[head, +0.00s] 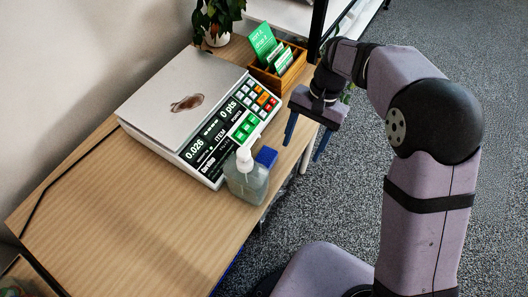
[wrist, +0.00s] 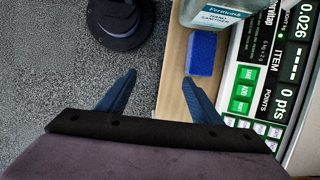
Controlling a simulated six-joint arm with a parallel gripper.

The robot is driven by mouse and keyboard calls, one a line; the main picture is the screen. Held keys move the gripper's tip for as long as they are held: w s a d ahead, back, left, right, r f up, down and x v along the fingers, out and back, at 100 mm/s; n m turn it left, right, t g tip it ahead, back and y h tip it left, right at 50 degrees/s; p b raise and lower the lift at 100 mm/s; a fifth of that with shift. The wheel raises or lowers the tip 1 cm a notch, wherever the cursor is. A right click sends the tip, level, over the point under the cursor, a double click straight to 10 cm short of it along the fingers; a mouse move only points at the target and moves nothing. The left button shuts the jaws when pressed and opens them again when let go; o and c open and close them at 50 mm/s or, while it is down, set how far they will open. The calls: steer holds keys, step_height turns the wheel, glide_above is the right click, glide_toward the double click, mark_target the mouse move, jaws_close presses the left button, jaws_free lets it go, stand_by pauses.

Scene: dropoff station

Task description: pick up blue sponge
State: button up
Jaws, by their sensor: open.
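The blue sponge (head: 266,157) lies on the wooden table, close beside the sanitizer bottle and near the front of the scale. In the wrist view the sponge (wrist: 202,53) is beyond my gripper's right fingertip, between the table edge and the scale. My gripper (head: 305,143) is open and empty, held to the right of the sponge near the table's edge. In the wrist view its blue fingers are spread apart (wrist: 158,82), with floor and the table edge between them.
A sanitizer bottle (head: 246,178) stands right next to the sponge. A scale (head: 185,105) with a keypad and display sits behind them. A wooden card holder (head: 280,72) and a potted plant (head: 215,22) stand farther back. The table (head: 120,225) is clear at the front left.

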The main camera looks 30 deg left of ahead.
steer(key=g+p, duration=0.1)
steer(key=p, duration=0.1)
glide_toward(264, 159)
steer(key=shift+s+a+f+h, duration=0.2)
steer(key=shift+s+f, duration=0.1)
steer(key=shift+f, duration=0.3)
steer(key=shift+s+a+f+h, duration=0.15)
steer(key=shift+s+f, duration=0.15)
steer(key=shift+f, duration=0.35)
steer(key=shift+p+x, duration=0.6)
steer(key=shift+x, duration=3.1)
steer(key=shift+w+d, duration=0.1)
steer(key=c, duration=1.1)
